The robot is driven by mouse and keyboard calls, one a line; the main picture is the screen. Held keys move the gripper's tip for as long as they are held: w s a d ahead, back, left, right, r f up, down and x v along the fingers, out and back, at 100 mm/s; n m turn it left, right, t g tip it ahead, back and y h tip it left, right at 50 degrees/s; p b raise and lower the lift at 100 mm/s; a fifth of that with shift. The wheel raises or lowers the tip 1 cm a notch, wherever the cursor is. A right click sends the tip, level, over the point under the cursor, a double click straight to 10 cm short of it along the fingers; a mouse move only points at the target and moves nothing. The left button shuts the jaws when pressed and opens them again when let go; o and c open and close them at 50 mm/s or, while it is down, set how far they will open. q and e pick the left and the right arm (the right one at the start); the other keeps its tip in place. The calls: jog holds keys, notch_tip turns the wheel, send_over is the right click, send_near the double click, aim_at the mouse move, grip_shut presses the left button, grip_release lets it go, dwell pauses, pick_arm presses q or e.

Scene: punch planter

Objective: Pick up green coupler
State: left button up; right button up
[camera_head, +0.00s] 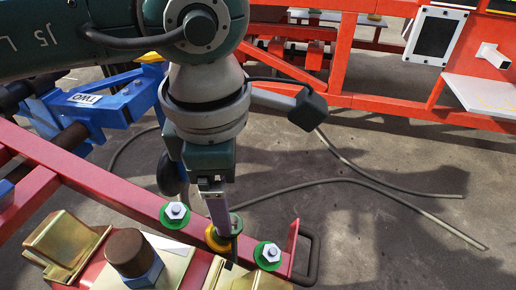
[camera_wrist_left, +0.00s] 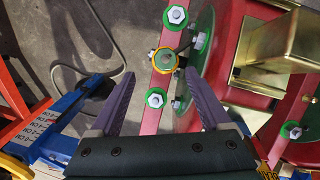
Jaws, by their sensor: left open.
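The green coupler appears to be the green-topped piece in a yellow ring (camera_wrist_left: 164,61) on the narrow red bar (camera_wrist_left: 166,82) in the left wrist view. In the head view the yellow ring (camera_head: 216,239) shows, and its green part is largely hidden by my gripper. My left gripper (camera_head: 222,231) points down at the bar. In the left wrist view its purple fingers (camera_wrist_left: 159,75) are spread wide on either side of the bar, with nothing between them gripped. Whether the tips reach the coupler's height is unclear. My right gripper is not in view.
Green-ringed hex bolts (camera_head: 175,215) (camera_head: 269,256) flank the coupler. A brown cylinder on a blue hex base (camera_head: 133,255) and gold brackets (camera_head: 66,247) stand close by. A blue frame (camera_head: 110,105) is at left. Concrete floor with hoses (camera_head: 385,208) lies open at right.

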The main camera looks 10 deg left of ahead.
aim_at(221, 241)
pick_arm(q)
notch_tip(221, 241, down, 4)
jog(key=shift+w+r+b, duration=0.1)
jog(key=shift+b, duration=0.85)
notch_tip(221, 241, down, 5)
jog(key=b, duration=0.4)
jog(key=shift+a, duration=0.15)
jog(key=shift+r, duration=0.2)
grip_shut()
